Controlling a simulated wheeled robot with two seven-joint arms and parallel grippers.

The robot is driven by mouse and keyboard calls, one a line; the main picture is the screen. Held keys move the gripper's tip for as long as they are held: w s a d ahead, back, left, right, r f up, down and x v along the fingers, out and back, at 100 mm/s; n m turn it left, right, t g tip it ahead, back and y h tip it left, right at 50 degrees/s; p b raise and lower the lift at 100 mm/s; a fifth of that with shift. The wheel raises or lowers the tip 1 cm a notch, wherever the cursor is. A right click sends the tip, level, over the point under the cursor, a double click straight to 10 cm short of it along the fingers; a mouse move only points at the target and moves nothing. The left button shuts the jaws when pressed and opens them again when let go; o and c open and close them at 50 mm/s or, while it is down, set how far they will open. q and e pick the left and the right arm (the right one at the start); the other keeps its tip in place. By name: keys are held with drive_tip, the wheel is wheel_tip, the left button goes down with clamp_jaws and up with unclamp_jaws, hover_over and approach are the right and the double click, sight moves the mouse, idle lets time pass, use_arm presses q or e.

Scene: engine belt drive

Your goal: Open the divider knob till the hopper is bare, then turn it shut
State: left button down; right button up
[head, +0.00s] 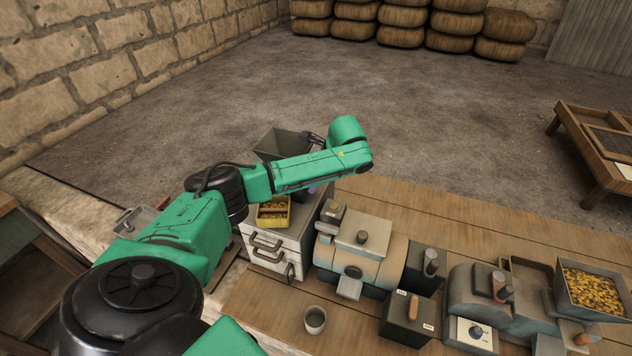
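A grey, square-mouthed hopper (280,143) stands behind my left forearm. The part of its inside that I can see is bare grey; its lower part is hidden. Below it is a pale cabinet (289,243) with dark handles on its front, and a yellow two-part tray (259,217) holding brownish grain sits on it. My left arm reaches across from the left and hides the middle of this unit. The dark end of my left gripper (312,138) shows beside the hopper's right rim; its fingers cannot be made out. I cannot identify the divider knob. My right gripper is out of view.
Machines with levers and knobs line the bench to the right, among them a grey-and-tan drum unit (380,262). A grain-filled bin (558,296) stands at far right. A small grey cup (315,320) is near the front. Bare wood lies behind the machines.

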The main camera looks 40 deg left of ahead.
use_arm(q)
drive_tip(key=shift+s, duration=0.1)
drive_tip(key=t, duration=0.1)
drive_tip(key=t+y, duration=0.1)
drive_tip(key=t, duration=0.1)
drive_tip(key=shift+s+f+n, duration=0.2)
drive_tip(key=shift+s+n, duration=0.1)
drive_tip(key=t+b, duration=0.1)
drive_tip(key=t+y, duration=0.1)
drive_tip(key=shift+s+d+f+n+t+b, duration=0.1)
drive_tip(key=shift+s+f+n+t+b, duration=0.1)
drive_tip(key=shift+f+n+t+b, duration=0.15)
drive_tip(key=t+y+b, duration=0.1)
drive_tip(key=b, duration=0.2)
drive_tip(key=n+t+y+b, duration=0.1)
drive_tip(key=t+b, duration=0.1)
drive_tip(key=f+t+b, duration=0.1)
drive_tip(key=t+b, duration=0.1)
drive_tip(key=b, duration=0.1)
drive_tip(key=shift+s+d+n+y+b, duration=0.15)
drive_tip(key=shift+s+n+y+b, duration=0.15)
drive_tip(key=shift+y, duration=0.1)
drive_tip(key=shift+r+t+b, duration=0.25)
drive_tip(key=shift+t+b, duration=0.2)
drive_tip(key=shift+b, duration=0.35)
drive_tip(key=c, duration=0.6)
unclamp_jaws()
